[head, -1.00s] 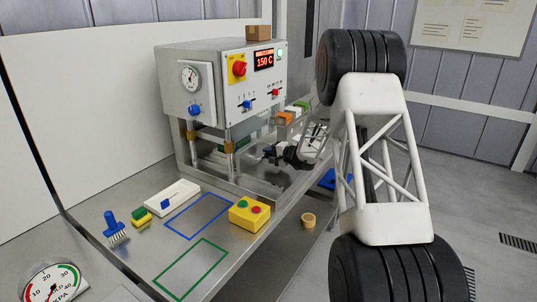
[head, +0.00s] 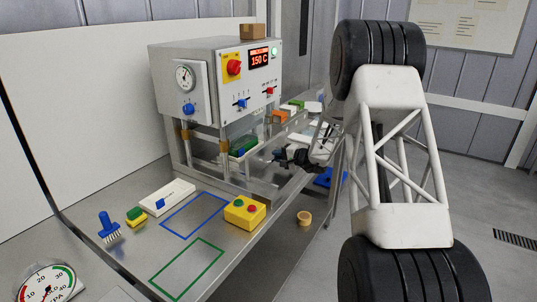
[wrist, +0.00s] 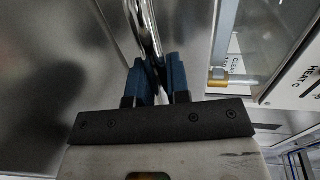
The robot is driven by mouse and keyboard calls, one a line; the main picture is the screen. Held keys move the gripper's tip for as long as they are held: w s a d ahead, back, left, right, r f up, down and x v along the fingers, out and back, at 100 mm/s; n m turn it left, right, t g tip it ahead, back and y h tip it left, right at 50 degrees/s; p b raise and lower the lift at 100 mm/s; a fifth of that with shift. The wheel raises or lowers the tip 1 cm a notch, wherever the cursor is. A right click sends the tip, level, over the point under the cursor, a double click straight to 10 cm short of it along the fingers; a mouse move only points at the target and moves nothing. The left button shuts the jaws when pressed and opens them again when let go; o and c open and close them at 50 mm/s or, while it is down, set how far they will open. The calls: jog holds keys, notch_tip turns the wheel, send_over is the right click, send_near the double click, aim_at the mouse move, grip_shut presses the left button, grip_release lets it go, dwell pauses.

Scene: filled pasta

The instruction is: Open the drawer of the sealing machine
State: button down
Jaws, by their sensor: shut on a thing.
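The sealing machine (head: 213,88) is a grey metal box on posts, with a red knob, a dial and a display reading 150 C. Under it, a green piece (head: 243,148) shows in the bay behind clear panels. My gripper (head: 278,156) is at the right side of this bay. In the wrist view my gripper's blue fingers (wrist: 158,78) are closed on a shiny round bar handle (wrist: 147,30), one finger on each side. The join between handle and drawer cannot be made out, and the drawer front is mostly hidden in the head view.
On the steel bench (head: 120,268) are a yellow button box (head: 245,212), a white block (head: 167,197) and a blue brush (head: 109,227). A round wooden piece (head: 304,218) is near the bench edge. A clear panel with a brass fitting (wrist: 218,77) is right of the fingers.

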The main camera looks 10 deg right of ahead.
jog(key=f+v, duration=0.3)
jog(key=v, duration=1.4)
jog(key=shift+s+d, duration=0.3)
jog(key=shift+f, duration=0.1)
jog(key=c, duration=1.1)
grip_release()
jog(key=v, duration=0.7)
jog(key=shift+s+d, duration=0.25)
